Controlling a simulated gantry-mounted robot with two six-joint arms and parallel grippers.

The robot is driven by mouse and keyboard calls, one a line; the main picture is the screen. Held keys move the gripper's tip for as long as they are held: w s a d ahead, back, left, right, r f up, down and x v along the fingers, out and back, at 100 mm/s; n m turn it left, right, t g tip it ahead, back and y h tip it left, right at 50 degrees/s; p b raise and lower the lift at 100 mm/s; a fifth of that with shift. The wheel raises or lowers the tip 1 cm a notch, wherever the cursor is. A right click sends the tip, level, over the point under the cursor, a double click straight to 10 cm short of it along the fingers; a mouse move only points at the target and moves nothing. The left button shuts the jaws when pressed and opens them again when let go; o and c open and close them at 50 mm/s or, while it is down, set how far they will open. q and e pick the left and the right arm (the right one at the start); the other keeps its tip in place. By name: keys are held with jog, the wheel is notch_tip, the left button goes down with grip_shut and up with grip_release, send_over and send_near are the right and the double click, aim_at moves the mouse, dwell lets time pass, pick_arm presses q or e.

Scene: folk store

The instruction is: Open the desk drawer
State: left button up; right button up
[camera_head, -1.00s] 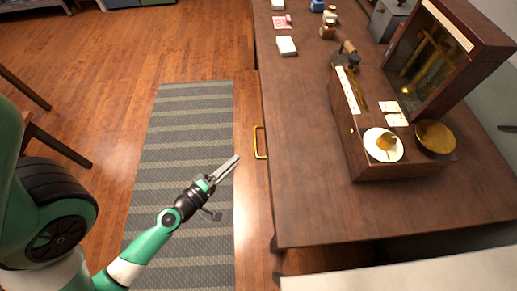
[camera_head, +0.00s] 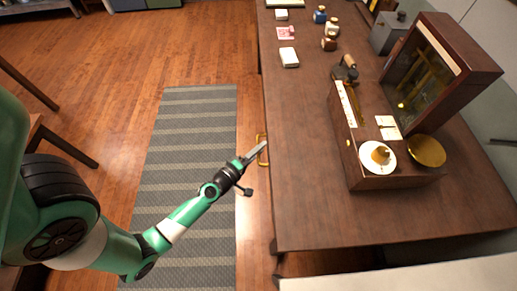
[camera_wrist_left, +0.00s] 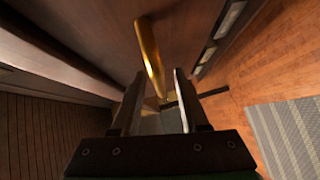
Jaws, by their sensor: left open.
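The dark wooden desk (camera_head: 310,205) fills the right half of the head view. A brass drawer handle (camera_head: 261,144) sticks out from its left side. My left gripper (camera_head: 262,147) is at the handle in the head view, overlapping it. In the left wrist view the brass handle (camera_wrist_left: 150,58) stands out from the dark drawer front (camera_wrist_left: 80,30). The open left gripper (camera_wrist_left: 157,85) has a finger on each side of the handle's near end, with gaps visible. Contact cannot be told. The drawer's edges are mostly hidden under the desk top. My right gripper is not in view.
A wooden balance case (camera_head: 365,178) with a white dish (camera_head: 377,157) and a brass pan (camera_head: 426,151) stands on the desk. Small bottles (camera_head: 329,41) and a white box (camera_head: 289,57) are farther back. A striped rug (camera_head: 185,215) lies on open floor beside the desk.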

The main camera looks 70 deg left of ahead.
pick_arm(q)
grip_shut()
dwell(1.3)
